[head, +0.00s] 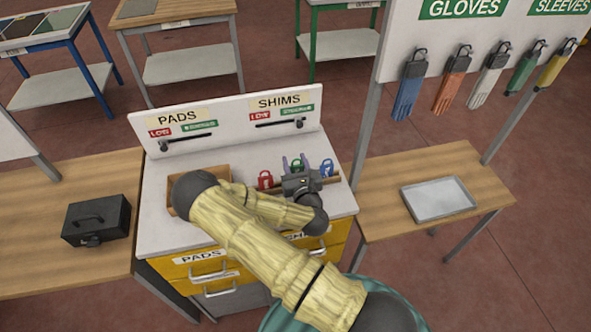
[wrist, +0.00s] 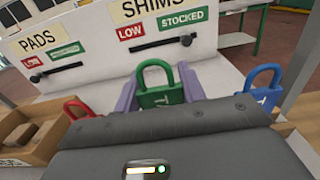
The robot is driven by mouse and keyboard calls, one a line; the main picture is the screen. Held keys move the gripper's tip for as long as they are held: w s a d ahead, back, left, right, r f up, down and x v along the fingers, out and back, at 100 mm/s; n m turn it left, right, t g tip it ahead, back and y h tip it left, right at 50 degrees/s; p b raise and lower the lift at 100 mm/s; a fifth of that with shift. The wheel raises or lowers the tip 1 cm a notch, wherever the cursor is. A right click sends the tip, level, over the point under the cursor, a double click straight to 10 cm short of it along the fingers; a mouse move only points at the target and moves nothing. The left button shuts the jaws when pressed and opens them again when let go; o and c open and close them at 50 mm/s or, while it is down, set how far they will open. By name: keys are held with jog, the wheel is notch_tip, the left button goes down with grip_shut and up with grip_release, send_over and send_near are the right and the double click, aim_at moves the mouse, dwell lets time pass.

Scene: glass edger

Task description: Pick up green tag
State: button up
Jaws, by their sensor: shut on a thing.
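The green tag (wrist: 160,91) is padlock-shaped, with a loop on top and white lettering on its body. In the wrist view it stands upright between the two purple fingers of my gripper (wrist: 160,97), which are shut on it. Its lower part is hidden behind the gripper body. In the head view the green tag (head: 297,164) shows only in part behind my gripper (head: 295,168), over the white cabinet top. I cannot tell whether it still touches its support.
A red tag (head: 265,180) is to the left and a blue tag (head: 327,168) close to the right. A wooden box (head: 212,174) with brown pads (wrist: 40,133) is further left. The back panel (head: 230,130) with sliders rises behind. A metal tray (head: 438,198) lies on the right table.

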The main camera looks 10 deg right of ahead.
notch_tip(320, 180, up, 8)
jog(key=b, duration=0.1)
jog(key=shift+f, duration=0.2)
dwell(0.4)
